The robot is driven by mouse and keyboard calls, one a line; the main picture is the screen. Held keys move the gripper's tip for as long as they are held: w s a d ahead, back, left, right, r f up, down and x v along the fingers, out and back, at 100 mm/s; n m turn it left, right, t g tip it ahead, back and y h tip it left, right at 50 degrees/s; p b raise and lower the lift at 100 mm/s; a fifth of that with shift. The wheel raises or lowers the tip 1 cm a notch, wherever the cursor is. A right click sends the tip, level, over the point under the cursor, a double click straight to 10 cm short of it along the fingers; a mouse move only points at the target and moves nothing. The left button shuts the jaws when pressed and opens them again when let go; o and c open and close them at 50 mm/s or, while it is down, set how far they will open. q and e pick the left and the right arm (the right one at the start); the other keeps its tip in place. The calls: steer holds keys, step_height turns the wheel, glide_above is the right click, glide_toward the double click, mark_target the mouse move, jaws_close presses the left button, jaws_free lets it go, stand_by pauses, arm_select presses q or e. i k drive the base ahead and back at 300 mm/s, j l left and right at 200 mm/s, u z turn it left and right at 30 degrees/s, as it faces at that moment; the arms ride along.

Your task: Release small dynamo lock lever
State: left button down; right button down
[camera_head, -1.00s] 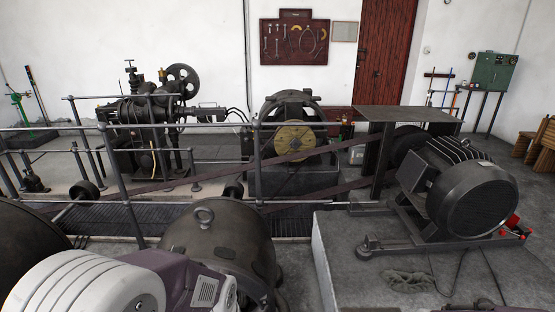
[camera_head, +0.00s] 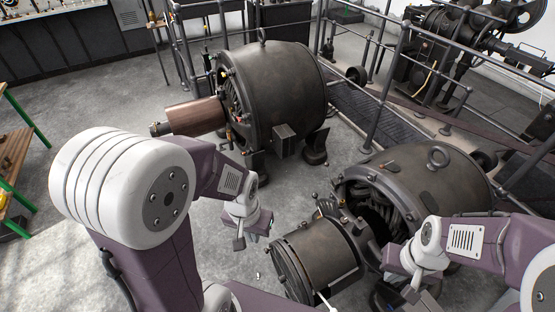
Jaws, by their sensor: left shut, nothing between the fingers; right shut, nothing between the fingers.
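Two dark dynamos stand on the floor: one farther back (camera_head: 285,95) with a brown cylinder (camera_head: 197,117) at its left end, and a nearer one (camera_head: 425,180) with a dark drum (camera_head: 318,262) at its front. I cannot tell for sure which is the small dynamo. A thin pale rod (camera_head: 325,301) shows by the drum at the bottom edge; I cannot tell whether it is the lock lever. My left gripper (camera_head: 239,241) is shut and empty, left of the drum. My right gripper (camera_head: 413,291) is shut and empty, right of the drum, partly hiding the nearer dynamo.
Railings (camera_head: 385,85) run behind the dynamos, with a dark engine (camera_head: 450,50) beyond. A control panel (camera_head: 70,40) stands at the back left. A green-legged bench (camera_head: 22,115) is at the left edge. Grey floor (camera_head: 95,100) is clear at left.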

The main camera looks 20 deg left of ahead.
mark_target(326, 164)
steer(key=u, duration=0.1)
steer(key=j+z, duration=0.25)
steer(key=j, duration=1.75)
steer(key=i+j+z, duration=0.25)
steer(key=i+j, duration=0.8)
steer(key=i, duration=0.35)
